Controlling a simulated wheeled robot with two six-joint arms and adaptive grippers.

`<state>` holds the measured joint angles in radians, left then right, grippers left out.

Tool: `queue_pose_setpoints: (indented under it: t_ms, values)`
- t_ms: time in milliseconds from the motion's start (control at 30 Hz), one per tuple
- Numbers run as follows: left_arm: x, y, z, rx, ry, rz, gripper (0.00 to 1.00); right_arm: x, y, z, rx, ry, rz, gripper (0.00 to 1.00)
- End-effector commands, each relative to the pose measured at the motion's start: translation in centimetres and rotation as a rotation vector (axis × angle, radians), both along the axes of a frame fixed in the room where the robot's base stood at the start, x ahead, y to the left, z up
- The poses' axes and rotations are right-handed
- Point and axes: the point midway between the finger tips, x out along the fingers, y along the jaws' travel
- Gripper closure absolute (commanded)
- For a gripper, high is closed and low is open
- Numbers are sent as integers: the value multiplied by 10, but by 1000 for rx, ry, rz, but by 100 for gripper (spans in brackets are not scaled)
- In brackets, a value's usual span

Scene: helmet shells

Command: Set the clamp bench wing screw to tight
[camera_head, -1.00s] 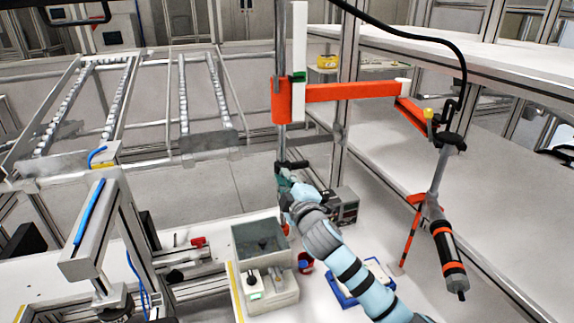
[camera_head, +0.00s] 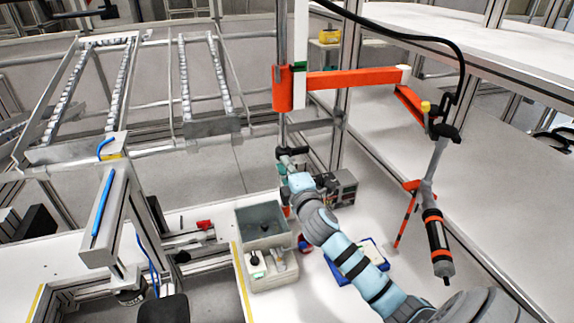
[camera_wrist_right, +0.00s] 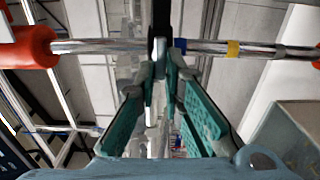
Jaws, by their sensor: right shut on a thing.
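My right gripper (camera_head: 287,164) reaches up to a black wing screw (camera_head: 292,151) on the upright metal post (camera_head: 283,50). In the right wrist view the teal fingers of my right gripper (camera_wrist_right: 158,62) are shut on the dark wing screw (camera_wrist_right: 160,22), in front of the post (camera_wrist_right: 100,46), which runs across that picture. The fingers hide part of the screw, and I cannot tell how far it is turned. My left gripper is not in view.
An orange arm (camera_head: 350,80) on the post carries a hanging screwdriver tool (camera_head: 436,235) at the right. A grey bin (camera_head: 262,215), a grey box (camera_head: 338,187) and a blue tray (camera_head: 375,250) lie near my right arm. A white shelf (camera_head: 480,150) stands right.

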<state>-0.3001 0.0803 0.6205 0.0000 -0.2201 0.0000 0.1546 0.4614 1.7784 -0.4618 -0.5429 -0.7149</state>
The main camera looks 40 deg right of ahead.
Motion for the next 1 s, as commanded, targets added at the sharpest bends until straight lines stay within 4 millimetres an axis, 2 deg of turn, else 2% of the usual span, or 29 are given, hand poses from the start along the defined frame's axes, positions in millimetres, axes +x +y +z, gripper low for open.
queue_pose_setpoints:
  t_ms: [167,200,300,633,767,1000]
  values:
    - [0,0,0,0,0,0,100,0,0,-1,0,2,-1,100]
    - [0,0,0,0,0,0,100,0,0,-1,0,2,-1,85]
    - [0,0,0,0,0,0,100,0,0,-1,1,2,-1,71]
    - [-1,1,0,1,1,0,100,-4,1,-1,0,2,0,71]
    - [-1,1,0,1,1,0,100,-25,9,-1,-1,3,2,71]
    - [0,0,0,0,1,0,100,-87,31,-2,-1,4,2,71]
